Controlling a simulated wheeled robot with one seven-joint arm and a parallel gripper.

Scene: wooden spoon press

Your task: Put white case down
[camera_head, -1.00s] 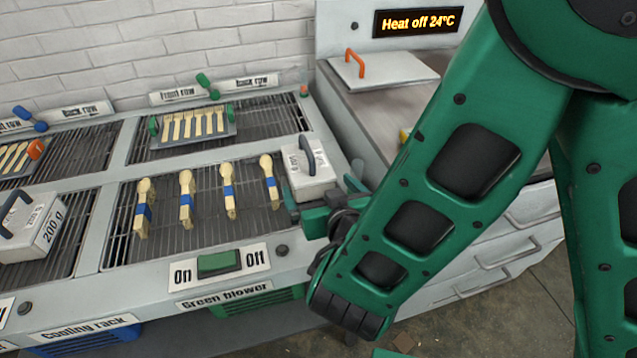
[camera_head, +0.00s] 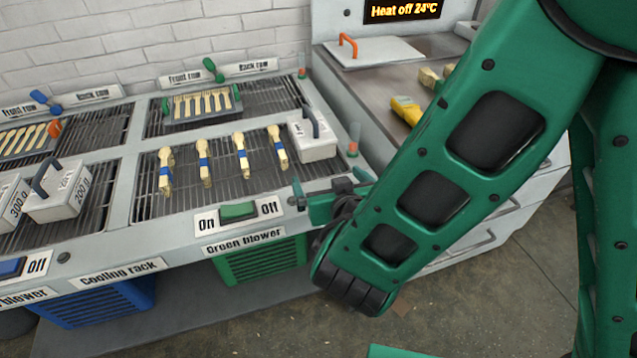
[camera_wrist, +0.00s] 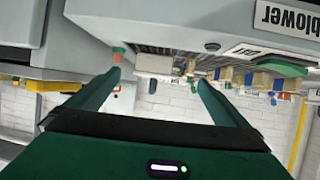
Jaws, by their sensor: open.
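The white case (camera_head: 316,146), a block with a dark grey handle, rests upright on the right end of the right-hand cooling rack's front grate. It also shows upside down in the wrist view (camera_wrist: 154,64), ahead of the space between the fingers. My gripper (camera_head: 308,203) is in front of the rack's front edge, below and apart from the case. In the wrist view my gripper (camera_wrist: 160,77) has its two green fingers spread wide with nothing between them.
Behind is a press tray of spoons (camera_head: 203,106). A green switch (camera_head: 239,211) sits on the front edge. White weights (camera_head: 58,192) stand left. A yellow object (camera_head: 406,109) lies on the right counter.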

